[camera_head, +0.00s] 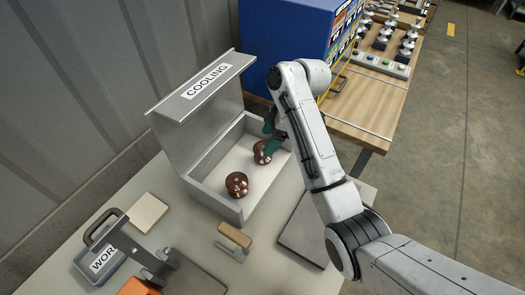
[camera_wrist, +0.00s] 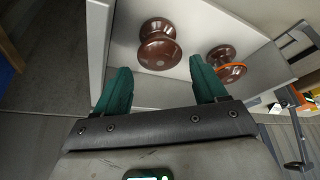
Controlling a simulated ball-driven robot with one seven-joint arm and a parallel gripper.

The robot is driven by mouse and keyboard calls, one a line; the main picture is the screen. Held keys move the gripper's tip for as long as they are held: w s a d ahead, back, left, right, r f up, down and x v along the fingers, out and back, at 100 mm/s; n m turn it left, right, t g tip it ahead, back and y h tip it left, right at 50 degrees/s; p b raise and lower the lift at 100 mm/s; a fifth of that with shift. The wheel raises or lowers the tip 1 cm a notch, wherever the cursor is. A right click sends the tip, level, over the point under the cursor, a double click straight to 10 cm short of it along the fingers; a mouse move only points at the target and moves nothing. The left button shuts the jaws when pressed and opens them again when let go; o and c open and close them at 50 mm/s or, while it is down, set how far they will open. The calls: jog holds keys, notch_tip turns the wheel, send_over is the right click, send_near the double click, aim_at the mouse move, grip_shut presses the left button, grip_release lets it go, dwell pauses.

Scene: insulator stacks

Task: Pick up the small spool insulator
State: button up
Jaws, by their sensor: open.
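Two brown spool insulators stand in the open metal box marked COOLING. In the head view, one spool (camera_head: 237,184) is nearer the front and the other spool (camera_head: 262,152) is beside my gripper (camera_head: 271,138). In the wrist view, one spool (camera_wrist: 158,45) lies ahead of the gap between my green fingers (camera_wrist: 160,68), apart from them. The other spool (camera_wrist: 226,66), with an orange band, looks smaller and is just right of the right finger. My gripper is open and empty. I cannot tell which head-view spool has the band.
The box (camera_head: 236,213) has low walls, and its raised lid (camera_head: 205,90) stands along the left side. A wood-handled tool (camera_head: 234,239), a dark flat plate (camera_head: 310,232) and a beige block (camera_head: 147,212) lie on the table. A blue cabinet (camera_head: 290,35) stands behind.

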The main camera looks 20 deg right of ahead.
jog(key=shift+d+p+x, duration=0.2)
jog(key=shift+p+x, duration=0.4)
jog(key=shift+x, duration=2.1)
jog(key=shift+s+f, duration=0.1)
jog(key=shift+c, duration=0.2)
